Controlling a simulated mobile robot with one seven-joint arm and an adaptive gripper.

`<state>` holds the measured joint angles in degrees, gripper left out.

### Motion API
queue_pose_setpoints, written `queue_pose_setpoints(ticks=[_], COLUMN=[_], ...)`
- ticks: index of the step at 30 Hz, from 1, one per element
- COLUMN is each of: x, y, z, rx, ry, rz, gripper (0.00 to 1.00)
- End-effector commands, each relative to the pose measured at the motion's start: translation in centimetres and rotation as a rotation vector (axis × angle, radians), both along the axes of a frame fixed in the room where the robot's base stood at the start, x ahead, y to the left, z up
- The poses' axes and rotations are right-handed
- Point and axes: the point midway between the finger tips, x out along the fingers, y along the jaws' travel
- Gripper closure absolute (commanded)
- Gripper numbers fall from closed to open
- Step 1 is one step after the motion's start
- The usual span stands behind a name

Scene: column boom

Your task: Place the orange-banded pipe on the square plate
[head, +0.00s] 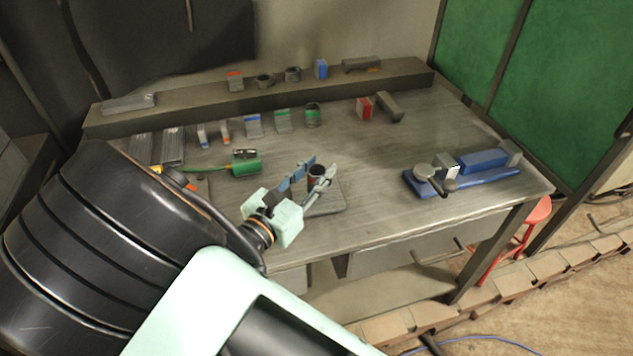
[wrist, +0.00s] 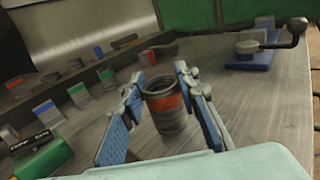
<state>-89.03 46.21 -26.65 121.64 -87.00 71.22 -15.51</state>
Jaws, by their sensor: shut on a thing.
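The orange-banded pipe (wrist: 166,104) is a short dark ribbed tube, upright, with an open top and an orange band near its upper end. My gripper (wrist: 161,78) is shut on it, with one blue-padded finger on each side. In the head view the pipe (head: 316,181) shows partly between the fingers of my gripper (head: 320,170). A grey square plate (head: 332,207) lies on the bench below the gripper, partly covered by it. I cannot tell whether the pipe's lower end touches the plate.
A blue vise (head: 470,172) stands at the right edge. Several coloured blocks and rings line the back, some on a raised ledge (head: 200,108). The bench middle (head: 375,155) is clear.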

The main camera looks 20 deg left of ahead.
Motion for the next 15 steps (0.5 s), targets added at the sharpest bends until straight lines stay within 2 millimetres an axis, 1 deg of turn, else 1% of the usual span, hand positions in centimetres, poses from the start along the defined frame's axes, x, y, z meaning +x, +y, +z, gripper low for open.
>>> queue_pose_setpoints(ticks=[1,2,11,14,15], x=[-0.01,0.0,0.0,0.0,-0.01], y=[0.0,0.0,-0.02,-0.03,-0.03], z=[-0.97,-1.1,-0.95,-1.22,-1.32], rx=[-0.001,-0.001,0.0,0.0,-0.001], ry=[-0.002,-0.002,-0.001,-0.001,0.0], rz=[0.0,0.0,0.0,-0.001,0.0], gripper=[1.0,1.0,1.0,1.0,0.7])
